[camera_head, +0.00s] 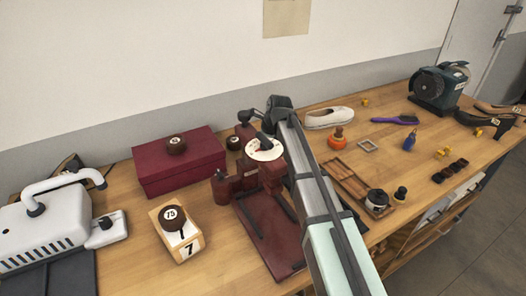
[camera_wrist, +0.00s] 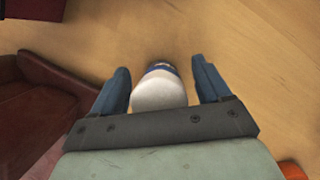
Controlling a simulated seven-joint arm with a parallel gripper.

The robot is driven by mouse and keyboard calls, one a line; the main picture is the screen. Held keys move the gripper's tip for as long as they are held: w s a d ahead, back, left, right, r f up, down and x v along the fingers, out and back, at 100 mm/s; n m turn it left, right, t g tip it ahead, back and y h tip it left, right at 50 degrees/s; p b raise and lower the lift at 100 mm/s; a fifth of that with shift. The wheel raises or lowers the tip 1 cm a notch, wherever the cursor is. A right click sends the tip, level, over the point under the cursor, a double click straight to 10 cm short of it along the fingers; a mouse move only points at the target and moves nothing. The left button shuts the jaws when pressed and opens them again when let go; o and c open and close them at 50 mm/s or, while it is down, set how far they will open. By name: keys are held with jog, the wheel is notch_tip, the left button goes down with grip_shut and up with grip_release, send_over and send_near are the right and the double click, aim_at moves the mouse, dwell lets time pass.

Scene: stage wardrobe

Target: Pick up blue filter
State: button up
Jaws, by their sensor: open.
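My gripper (camera_wrist: 160,66) is open in the wrist view, with one dark blue-grey finger on each side. Between the fingers is a rounded white thing with a blue band (camera_wrist: 158,90) at its far end. There is a gap to the right finger; the left finger is close to it, and I cannot tell whether they touch. I cannot tell for certain that it is the blue filter. In the head view my arm hides this spot, and the fingertips do not show clearly.
To the right are a white shoe (camera_head: 326,119), an orange-based item (camera_head: 337,143), a wooden tray (camera_head: 345,181) and a small blue bottle (camera_head: 409,142). Bare tabletop lies beyond the fingers.

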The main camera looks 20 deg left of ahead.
jog(key=c, duration=1.1)
jog(key=shift+c, duration=0.2)
jog(key=shift+r, duration=0.15)
